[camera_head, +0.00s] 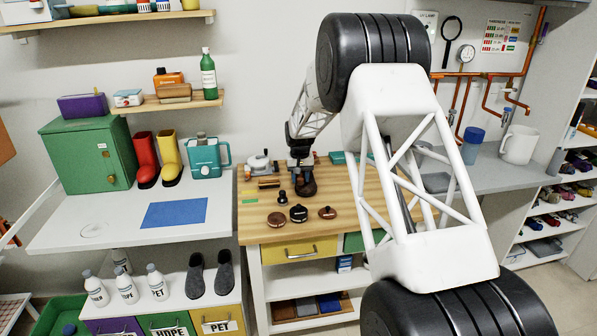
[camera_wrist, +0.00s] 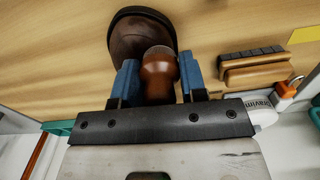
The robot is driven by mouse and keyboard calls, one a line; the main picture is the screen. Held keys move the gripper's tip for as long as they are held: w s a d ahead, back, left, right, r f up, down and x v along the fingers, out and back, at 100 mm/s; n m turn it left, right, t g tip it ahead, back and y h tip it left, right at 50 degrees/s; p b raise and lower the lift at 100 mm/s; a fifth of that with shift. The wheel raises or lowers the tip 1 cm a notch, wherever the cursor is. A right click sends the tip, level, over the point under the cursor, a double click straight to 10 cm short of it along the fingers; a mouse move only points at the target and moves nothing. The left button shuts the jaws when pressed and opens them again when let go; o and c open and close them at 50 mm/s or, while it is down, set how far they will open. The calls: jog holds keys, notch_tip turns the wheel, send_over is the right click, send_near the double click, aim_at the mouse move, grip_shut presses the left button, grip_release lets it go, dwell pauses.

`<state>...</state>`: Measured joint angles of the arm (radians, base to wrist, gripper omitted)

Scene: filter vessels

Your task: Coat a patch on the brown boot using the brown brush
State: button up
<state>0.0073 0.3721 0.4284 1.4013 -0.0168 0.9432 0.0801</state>
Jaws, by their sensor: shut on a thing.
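The brown boot (camera_head: 307,189) stands on the wooden workbench, partly hidden below my gripper in the head view. In the wrist view its dark rounded toe (camera_wrist: 140,30) lies just beyond my fingertips. My gripper (camera_wrist: 158,75) is shut on the brown brush (camera_wrist: 158,68), with blue fingertips on both sides of its rounded brown handle. The brush overlaps the boot in the wrist view; I cannot tell whether they touch. The brush's lower end is hidden. In the head view my gripper (camera_head: 300,162) is small and sits right above the boot.
Three round tins lie at the bench's front: a brown one (camera_head: 276,218), a black one (camera_head: 298,213) and a reddish one (camera_head: 327,212). A small dark knobbed item (camera_head: 282,197) stands behind them.

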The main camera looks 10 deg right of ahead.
aim_at(310, 183)
jog(key=shift+d+r, duration=0.15)
jog(key=shift+d, duration=0.7)
jog(key=shift+s+d, duration=0.15)
jog(key=shift+d, duration=1)
jog(key=shift+d+f, duration=0.25)
jog(key=shift+d, duration=0.55)
jog(key=shift+a+r, duration=0.15)
jog(key=shift+a, duration=3)
jog(key=shift+r, duration=4.1)
jog(key=shift+s, duration=0.2)
jog(key=shift+f, duration=0.15)
